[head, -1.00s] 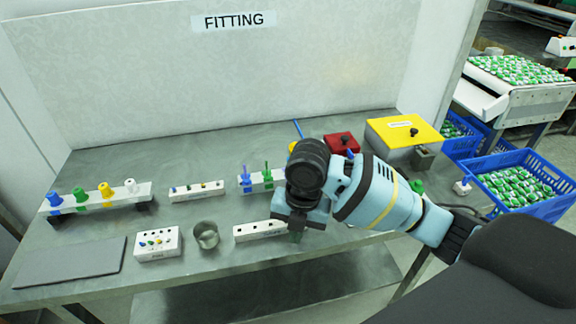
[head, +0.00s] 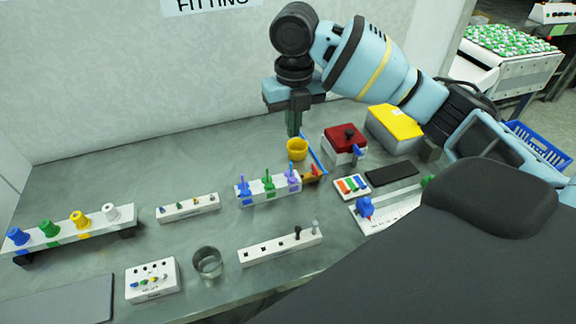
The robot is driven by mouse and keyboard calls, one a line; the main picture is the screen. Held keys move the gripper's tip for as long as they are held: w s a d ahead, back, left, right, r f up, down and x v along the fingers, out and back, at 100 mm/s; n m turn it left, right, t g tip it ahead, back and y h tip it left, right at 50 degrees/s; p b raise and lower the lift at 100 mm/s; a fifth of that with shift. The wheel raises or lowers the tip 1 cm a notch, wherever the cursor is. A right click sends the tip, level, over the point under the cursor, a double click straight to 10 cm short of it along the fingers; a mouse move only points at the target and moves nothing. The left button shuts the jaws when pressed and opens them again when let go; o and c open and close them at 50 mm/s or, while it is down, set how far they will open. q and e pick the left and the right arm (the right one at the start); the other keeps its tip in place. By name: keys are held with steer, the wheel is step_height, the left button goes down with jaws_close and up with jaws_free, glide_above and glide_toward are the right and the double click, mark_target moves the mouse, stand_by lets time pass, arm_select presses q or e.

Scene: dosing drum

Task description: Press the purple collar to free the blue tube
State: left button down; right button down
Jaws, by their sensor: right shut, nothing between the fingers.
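The purple collar (head: 292,179) appears as a small purple piece at the right end of a white block, beside a brass-orange fitting (head: 312,174). The blue tube (head: 315,155) is a thin line that runs from behind the yellow cup towards that fitting. Whether its end sits inside the collar is too small to tell. My right gripper (head: 293,131) points down, shut and empty, above the back of the table. It is behind and above the collar in the picture and apart from it. My left gripper is out of view.
A yellow cup (head: 297,149) stands just below my right gripper. A red box (head: 345,140) and a yellow box (head: 395,127) stand to the right. A metal cup (head: 207,262) and a white peg block (head: 281,248) are in front. The table's back left is clear.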

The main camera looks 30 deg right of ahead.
mark_target(293, 181)
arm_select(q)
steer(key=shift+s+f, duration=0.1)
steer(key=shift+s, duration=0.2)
arm_select(e)
steer(key=shift+s+f, duration=0.1)
steer(key=shift+s, duration=0.05)
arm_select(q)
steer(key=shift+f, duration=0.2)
arm_select(e)
step_height(293, 181, down, 14)
steer(key=shift+r, duration=0.1)
stand_by(0.3)
